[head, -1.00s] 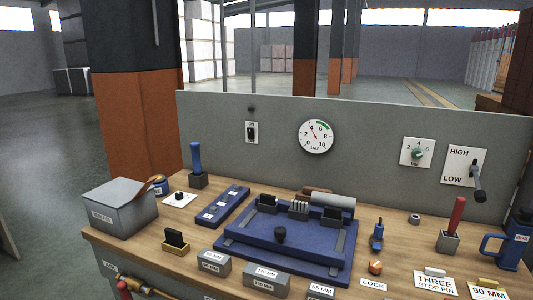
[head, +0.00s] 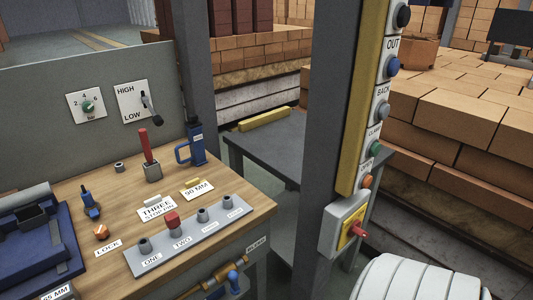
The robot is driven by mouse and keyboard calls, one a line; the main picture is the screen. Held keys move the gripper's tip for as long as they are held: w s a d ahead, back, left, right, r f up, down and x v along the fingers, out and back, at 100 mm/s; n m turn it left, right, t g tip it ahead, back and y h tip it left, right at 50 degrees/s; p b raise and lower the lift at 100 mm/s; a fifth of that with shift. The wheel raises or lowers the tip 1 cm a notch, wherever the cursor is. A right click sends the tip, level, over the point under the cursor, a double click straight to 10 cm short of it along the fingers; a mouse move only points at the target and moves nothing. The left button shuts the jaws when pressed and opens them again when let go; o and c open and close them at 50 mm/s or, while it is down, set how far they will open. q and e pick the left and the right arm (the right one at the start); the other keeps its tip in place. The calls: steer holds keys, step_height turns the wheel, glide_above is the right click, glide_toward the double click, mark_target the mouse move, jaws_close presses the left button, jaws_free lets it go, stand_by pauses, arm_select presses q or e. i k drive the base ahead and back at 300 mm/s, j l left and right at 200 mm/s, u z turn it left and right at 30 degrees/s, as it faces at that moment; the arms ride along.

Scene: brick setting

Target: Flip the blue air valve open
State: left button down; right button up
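The blue air valve (head: 234,279) shows in the head view at the bottom, under the front right corner of the workbench. Its blue handle sits on a brass pipe (head: 207,287) that runs below the bench top. The handle is small and partly cut by the lower edge of the picture, so I cannot tell its exact position. Neither of my grippers is in view, and nothing is seen touching the valve.
The wooden bench top (head: 232,205) carries a grey plate (head: 190,241) with several labelled knobs and a red cap. A grey post (head: 321,150) with a button panel stands right of the bench. A grey low table (head: 285,150) and brick stacks (head: 450,120) stand behind.

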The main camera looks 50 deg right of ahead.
mark_target(232, 275)
steer(key=z, duration=1.25)
steer(key=j+z, duration=0.2)
steer(key=j, duration=0.15)
